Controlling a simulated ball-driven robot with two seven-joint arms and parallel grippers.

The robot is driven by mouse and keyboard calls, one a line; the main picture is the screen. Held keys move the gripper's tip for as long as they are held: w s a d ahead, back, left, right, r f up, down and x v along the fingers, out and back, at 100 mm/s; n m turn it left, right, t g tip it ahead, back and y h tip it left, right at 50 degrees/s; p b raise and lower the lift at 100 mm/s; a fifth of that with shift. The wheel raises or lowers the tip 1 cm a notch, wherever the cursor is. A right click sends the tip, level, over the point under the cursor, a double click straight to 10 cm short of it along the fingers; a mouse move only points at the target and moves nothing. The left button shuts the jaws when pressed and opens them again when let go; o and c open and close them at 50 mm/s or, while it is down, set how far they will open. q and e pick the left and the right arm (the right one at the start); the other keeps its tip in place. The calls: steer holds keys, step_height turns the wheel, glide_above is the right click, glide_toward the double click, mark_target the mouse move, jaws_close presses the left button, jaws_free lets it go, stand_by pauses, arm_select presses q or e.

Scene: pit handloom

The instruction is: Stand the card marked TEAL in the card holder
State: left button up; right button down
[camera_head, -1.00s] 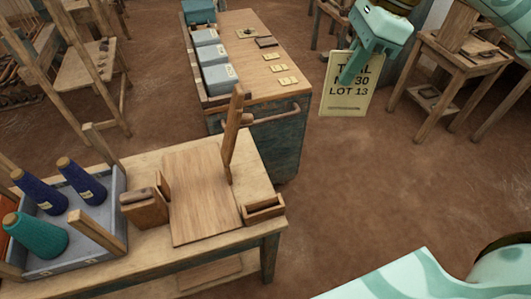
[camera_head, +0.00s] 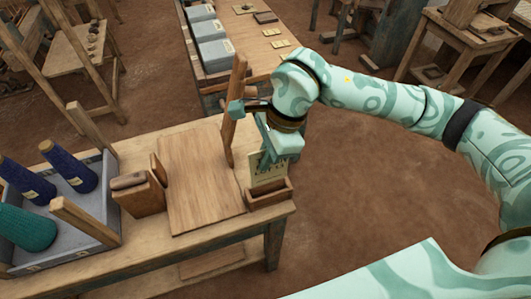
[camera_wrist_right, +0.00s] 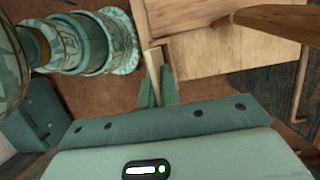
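The pale yellow card (camera_head: 267,174) is upright at the wooden card holder (camera_head: 270,194) on the right corner of the table. Its lower edge is hidden behind the holder's front wall, and I cannot tell whether it touches the bottom. Its lettering is too small and partly covered to read now. My right gripper (camera_head: 267,158) is shut on the card's upper part. In the right wrist view the card (camera_wrist_right: 153,68) shows nearly edge-on between the teal fingers (camera_wrist_right: 157,94). My left gripper is not in view.
A wooden board (camera_head: 200,180) lies left of the holder, with an upright wooden post (camera_head: 233,110) close to my right gripper. A grey tray (camera_head: 75,225) holds cones of yarn. A cabinet with grey boxes (camera_head: 213,52) and small cards stands behind.

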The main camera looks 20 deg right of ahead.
mark_target(266, 176)
steer(key=shift+f+b, duration=1.85)
steer(key=shift+f, duration=0.85)
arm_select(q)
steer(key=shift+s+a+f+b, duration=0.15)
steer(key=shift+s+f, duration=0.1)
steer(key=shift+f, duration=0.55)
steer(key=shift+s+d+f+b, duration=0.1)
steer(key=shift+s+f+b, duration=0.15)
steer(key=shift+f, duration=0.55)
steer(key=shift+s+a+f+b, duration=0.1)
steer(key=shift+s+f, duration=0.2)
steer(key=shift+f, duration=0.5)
arm_select(e)
steer(key=shift+f, duration=1.05)
steer(key=c, duration=1.6)
jaws_free()
steer(key=shift+o, duration=0.2)
steer(key=p+v, duration=0.3)
steer(key=v, duration=1.3)
steer(key=shift+d+r, duration=0.1)
steer(key=shift+r, duration=0.05)
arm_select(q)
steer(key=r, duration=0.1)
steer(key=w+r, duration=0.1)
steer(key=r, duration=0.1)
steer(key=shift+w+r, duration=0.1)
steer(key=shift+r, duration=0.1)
arm_select(e)
steer(key=shift+s, duration=0.1)
